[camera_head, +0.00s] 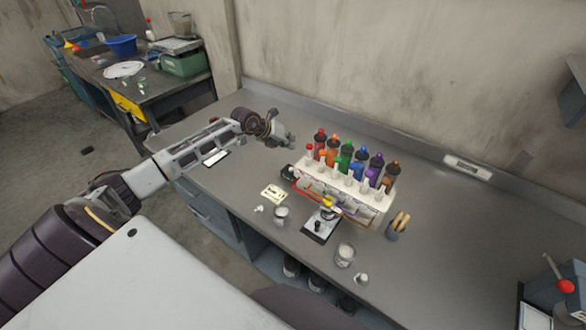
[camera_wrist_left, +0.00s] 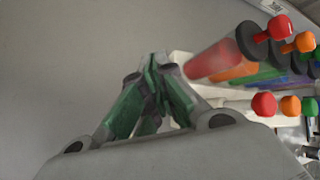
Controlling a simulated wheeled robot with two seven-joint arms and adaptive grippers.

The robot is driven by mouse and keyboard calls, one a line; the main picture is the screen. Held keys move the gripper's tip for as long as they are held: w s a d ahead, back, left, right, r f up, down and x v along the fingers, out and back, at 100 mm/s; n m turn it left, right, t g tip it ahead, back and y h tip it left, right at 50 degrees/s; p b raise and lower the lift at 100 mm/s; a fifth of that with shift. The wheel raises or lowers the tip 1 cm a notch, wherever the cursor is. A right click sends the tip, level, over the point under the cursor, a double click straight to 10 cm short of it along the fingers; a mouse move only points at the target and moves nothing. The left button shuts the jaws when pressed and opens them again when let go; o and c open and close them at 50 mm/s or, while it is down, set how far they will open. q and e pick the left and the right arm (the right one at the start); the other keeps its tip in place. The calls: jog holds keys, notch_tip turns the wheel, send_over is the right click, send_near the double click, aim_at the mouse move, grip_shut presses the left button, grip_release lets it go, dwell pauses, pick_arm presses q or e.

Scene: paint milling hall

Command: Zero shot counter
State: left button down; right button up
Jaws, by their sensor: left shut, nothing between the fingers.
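My left gripper (camera_head: 291,141) is over the counter's back part, just left of the bottle rack. Its green-padded fingers (camera_wrist_left: 155,75) are shut with nothing between them in the left wrist view. A white rack (camera_head: 340,192) holds a row of coloured bottles, with a red bottle (camera_head: 319,141) nearest the gripper; this bottle (camera_wrist_left: 220,55) shows right of the fingers. A small black item (camera_head: 287,170) sits at the rack's left end. A small dark device (camera_head: 318,225) stands in front of the rack. I cannot tell which is the shot counter. My right gripper is not in view.
A cream card (camera_head: 273,193), glass jars (camera_head: 281,214) (camera_head: 345,254) and a cup of wooden sticks (camera_head: 397,228) stand around the rack. A red-knobbed device (camera_head: 565,286) is at far right. The counter's right middle is clear. A wall runs behind.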

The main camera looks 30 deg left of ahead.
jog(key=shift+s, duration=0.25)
pick_arm(q)
jog(key=shift+f, duration=0.15)
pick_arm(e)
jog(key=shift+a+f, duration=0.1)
pick_arm(q)
jog(key=b, duration=0.5)
send_over(290, 168)
jog(key=shift+w+a+f, duration=0.1)
jog(key=shift+w+f, duration=0.05)
jog(key=shift+f, duration=1.6)
jog(key=shift+w+a+f, duration=0.1)
jog(key=shift+w+f, duration=0.05)
jog(key=shift+f, duration=1.6)
jog(key=shift+f+b, duration=0.35)
jog(key=shift+f, duration=0.4)
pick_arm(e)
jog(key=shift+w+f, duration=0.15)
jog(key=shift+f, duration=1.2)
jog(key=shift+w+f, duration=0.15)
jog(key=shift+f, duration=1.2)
